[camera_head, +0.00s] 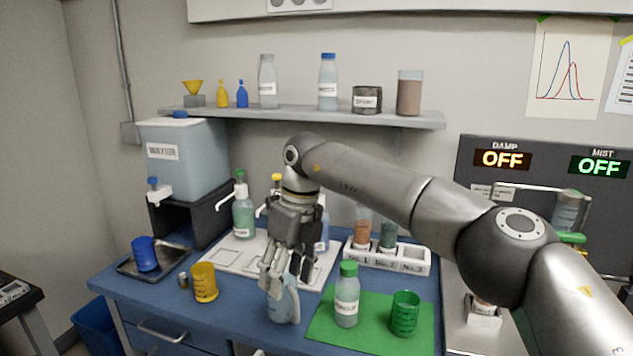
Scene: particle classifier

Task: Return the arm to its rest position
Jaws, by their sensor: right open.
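My right arm comes in from the right and bends down over the blue bench (240,320). My right gripper (277,284) points down, open, at the middle of the bench. A pale blue-grey vessel (284,308) stands upright directly below and behind its fingers, which hide the vessel's top. I cannot tell whether the fingers touch it. My left gripper is not in view.
A green-capped bottle (347,300) and a green beaker (405,315) stand on a green mat (370,340), right of the gripper. A yellow beaker (204,283) is left. Behind are a white tray (222,258), pump bottles (243,215) and a white rack (385,262). A shelf (300,114) hangs above.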

